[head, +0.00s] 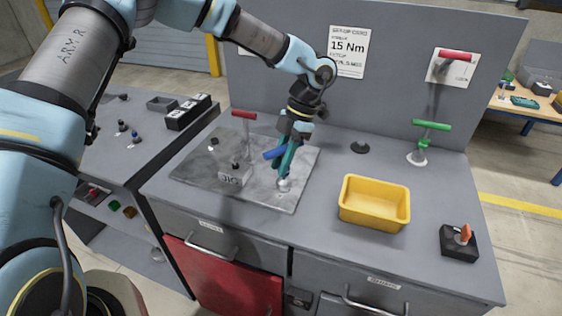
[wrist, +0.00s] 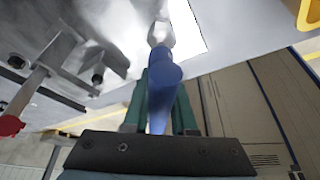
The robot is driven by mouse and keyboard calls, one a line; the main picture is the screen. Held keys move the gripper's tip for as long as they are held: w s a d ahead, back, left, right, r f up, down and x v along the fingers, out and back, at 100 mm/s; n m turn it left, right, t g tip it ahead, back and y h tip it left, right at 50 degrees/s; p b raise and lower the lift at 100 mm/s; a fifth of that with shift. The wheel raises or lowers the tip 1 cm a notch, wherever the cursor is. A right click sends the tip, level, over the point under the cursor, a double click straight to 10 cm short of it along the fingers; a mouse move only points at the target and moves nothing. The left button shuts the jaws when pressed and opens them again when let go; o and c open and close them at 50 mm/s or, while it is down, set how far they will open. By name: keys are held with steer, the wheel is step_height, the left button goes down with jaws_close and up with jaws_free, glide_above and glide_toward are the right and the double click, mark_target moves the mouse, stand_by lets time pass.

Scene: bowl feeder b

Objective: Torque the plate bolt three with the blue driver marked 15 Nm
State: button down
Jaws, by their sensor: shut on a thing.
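My gripper (head: 287,165) is shut on the blue driver (head: 274,153), whose T-handle sticks out to the left of the fingers. In the wrist view the driver's blue handle (wrist: 163,78) lies between my teal fingers (wrist: 160,105), with a grey metal end beyond it. The driver points down over the near right part of the grey plate (head: 203,169), at a round metal piece (head: 284,185). I cannot tell whether it is seated on a bolt. A dark bolt-like piece shows on the jig block (head: 233,178). The sign (head: 347,51) reads 15 Nm.
A red T-handle driver (head: 243,115) stands behind the jig block. A yellow bin (head: 375,220) and a black switch box (head: 460,247) are to the right.

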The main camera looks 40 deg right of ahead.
mark_target(280, 150)
steer(key=shift+r, duration=0.1)
steer(key=shift+r, duration=2.25)
steer(key=shift+s+a+f+n+g+b, duration=0.35)
steer(key=shift+n+b, duration=0.25)
steer(key=shift+n, duration=0.2)
steer(key=shift+d+r+n+g+h+b, duration=0.5)
steer(key=shift+n+h+b, duration=0.75)
steer(key=shift+n, duration=2.45)
steer(key=shift+d+r+n+g+h+b, duration=0.15)
steer(key=shift+r+n+g+h+b, duration=1.05)
steer(key=shift+n, duration=2.5)
steer(key=shift+d+r+n+g+h+b, duration=0.1)
steer(key=shift+d+n+h+b, duration=0.5)
steer(key=shift+n+b, duration=2.15)
